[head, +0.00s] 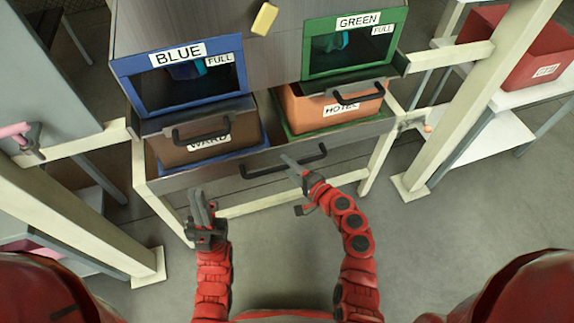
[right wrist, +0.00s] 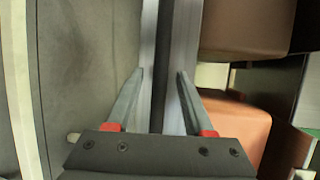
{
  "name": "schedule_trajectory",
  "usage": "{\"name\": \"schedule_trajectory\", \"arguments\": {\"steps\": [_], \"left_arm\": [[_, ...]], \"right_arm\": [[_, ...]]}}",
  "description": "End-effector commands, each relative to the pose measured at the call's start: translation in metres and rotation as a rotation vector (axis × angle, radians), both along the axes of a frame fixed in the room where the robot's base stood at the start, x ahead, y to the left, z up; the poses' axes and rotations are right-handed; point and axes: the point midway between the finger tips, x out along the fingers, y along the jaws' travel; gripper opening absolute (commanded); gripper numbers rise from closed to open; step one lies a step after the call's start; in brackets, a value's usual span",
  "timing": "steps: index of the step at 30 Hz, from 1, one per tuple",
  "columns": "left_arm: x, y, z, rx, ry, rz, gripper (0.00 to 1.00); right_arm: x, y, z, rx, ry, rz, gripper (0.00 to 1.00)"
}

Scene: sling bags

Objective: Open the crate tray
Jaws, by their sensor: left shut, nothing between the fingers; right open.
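The crate tray (head: 345,148) is a grey drawer low in the frame, holding a brown crate (head: 185,152) labelled WARD and an orange crate (head: 312,115) with a partly readable label. Its dark bar handle (head: 310,157) is on the front. In the right wrist view, a dark bar (right wrist: 163,50), apparently the handle, runs between the spread fingers of the gripper (right wrist: 160,75); contact cannot be told. My left gripper (head: 201,195) is shut and empty, in front of the tray's left part.
A blue-framed bin (head: 150,104) and a green-framed bin (head: 330,72), both labelled FULL, sit above the crates. Pale frame posts (head: 468,105) stand either side. A red crate (head: 520,45) is on a right-hand table. The floor (head: 440,240) before the tray is clear.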

Motion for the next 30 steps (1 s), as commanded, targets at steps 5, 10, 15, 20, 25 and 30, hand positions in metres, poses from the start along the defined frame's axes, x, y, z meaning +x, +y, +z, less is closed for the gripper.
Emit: {"name": "schedule_trajectory", "arguments": {"steps": [5,10,15,20,25,30], "left_arm": [[0.0000,0.0000,-0.0003,0.000,0.000,0.000,0.00],[0.0000,0.0000,-0.0003,0.000,0.000,0.000,0.00],[0.0000,0.0000,-0.0003,0.000,0.000,0.000,0.00],[0.0000,0.0000,-0.0003,0.000,0.000,0.000,0.00],[0.0000,0.0000,-0.0003,0.000,0.000,0.000,0.00],[0.0000,0.0000,-0.0003,0.000,0.000,0.000,0.00]], "right_arm": [[0.0060,0.0058,-0.0013,0.000,0.000,0.000,0.52],[0.0061,0.0058,-0.0015,0.000,0.000,-0.001,0.52],[0.0060,0.0056,-0.0016,0.000,0.000,-0.001,0.32],[0.0059,0.0054,-0.0016,0.000,0.000,-0.001,0.04],[0.0059,0.0054,-0.0016,0.000,0.000,-0.001,0.00],[0.0060,0.0053,-0.0014,0.000,0.000,-0.001,0.00]]}}
